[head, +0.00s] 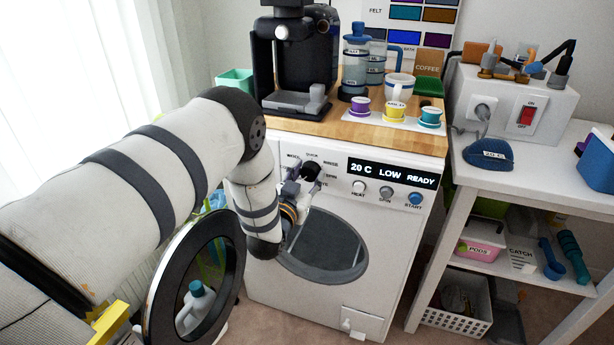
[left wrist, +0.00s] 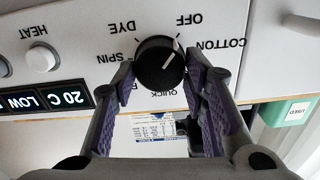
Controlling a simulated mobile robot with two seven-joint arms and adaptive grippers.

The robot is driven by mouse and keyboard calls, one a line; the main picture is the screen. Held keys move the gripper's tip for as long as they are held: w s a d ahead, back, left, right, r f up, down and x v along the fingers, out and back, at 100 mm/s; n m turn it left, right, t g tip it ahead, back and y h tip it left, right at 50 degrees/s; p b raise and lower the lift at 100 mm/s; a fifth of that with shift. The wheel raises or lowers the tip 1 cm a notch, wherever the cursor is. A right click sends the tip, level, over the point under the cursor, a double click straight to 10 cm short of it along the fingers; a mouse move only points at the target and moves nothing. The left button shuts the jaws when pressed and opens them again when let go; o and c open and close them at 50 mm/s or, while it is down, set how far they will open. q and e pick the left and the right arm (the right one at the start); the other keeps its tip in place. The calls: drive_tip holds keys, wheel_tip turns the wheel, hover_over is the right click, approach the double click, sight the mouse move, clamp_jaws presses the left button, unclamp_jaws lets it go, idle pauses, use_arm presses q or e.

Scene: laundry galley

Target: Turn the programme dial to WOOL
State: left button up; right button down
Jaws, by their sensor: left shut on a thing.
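The programme dial (head: 311,170) is a black round knob on the washing machine's white front panel. In the left wrist view, where the lettering is upside down, the dial (left wrist: 158,63) has a white pointer line aimed roughly at OFF. COTTON, QUICK, SPIN and DYE labels also show around it. The WOOL label cannot be read clearly; a finger covers part of the label ring in the wrist view. My left gripper (head: 302,181) is at the dial, its purple-padded fingers (left wrist: 158,76) shut on opposite sides of it. My right gripper is not in view.
The display (head: 392,173) reads 20 C LOW READY, above the HEAT, SPIN and START buttons (head: 386,193). The round door (head: 158,300) stands open at left, below my arm. A coffee machine (head: 294,60), cups and jars stand on the wooden top. A white side table (head: 540,180) stands at right.

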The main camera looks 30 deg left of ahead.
use_arm(q)
drive_tip(key=m, duration=0.4)
drive_tip(key=shift+d, duration=0.1)
drive_tip(key=m, duration=0.3)
drive_tip(key=shift+f+m, duration=0.15)
drive_tip(key=shift+m, duration=0.25)
drive_tip(key=m, duration=0.3)
drive_tip(key=shift+d+f, duration=0.1)
drive_tip(key=shift+f, duration=0.05)
drive_tip(key=shift+m, duration=2.4)
drive_tip(key=o, duration=1.1)
drive_tip(key=shift+o, duration=0.2)
